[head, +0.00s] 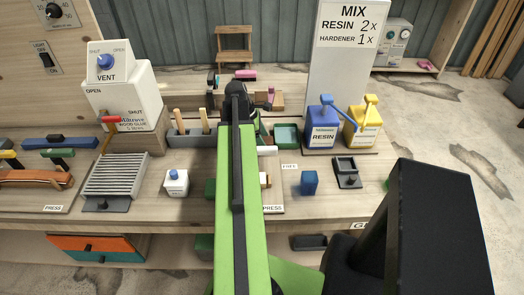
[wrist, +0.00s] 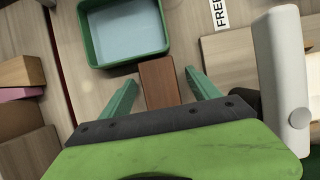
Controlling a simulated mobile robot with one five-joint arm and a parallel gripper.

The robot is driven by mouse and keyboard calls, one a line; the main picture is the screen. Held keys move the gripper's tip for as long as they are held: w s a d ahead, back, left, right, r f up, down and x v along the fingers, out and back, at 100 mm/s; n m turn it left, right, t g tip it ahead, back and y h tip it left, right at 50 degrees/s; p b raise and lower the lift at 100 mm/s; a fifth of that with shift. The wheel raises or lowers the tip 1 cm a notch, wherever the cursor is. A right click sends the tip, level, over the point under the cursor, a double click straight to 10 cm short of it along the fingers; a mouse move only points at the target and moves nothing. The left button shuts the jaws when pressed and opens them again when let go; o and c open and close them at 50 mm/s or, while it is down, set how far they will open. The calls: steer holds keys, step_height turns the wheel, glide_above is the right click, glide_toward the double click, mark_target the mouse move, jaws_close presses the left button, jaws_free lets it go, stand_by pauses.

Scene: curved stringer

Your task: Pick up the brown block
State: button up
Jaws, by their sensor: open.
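The brown block (wrist: 158,84) lies on the wooden bench in the wrist view, its near end hidden by my gripper's body. My gripper (wrist: 161,80) is open, with one green finger on each side of the block and visible gaps between. I cannot tell how far above the bench the fingers are. In the head view my green arm covers the block and the gripper.
A green tray (wrist: 84,40) with a pale blue floor sits just beyond the block; it also shows in the head view (head: 286,144). A tan block (wrist: 20,72) and a pink piece (wrist: 18,94) lie left.

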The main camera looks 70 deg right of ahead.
steer(key=c, duration=1.5)
step_height(320, 180, up, 10)
steer(key=p, duration=1)
steer(key=shift+r+p, duration=0.25)
steer(key=shift+p, duration=0.15)
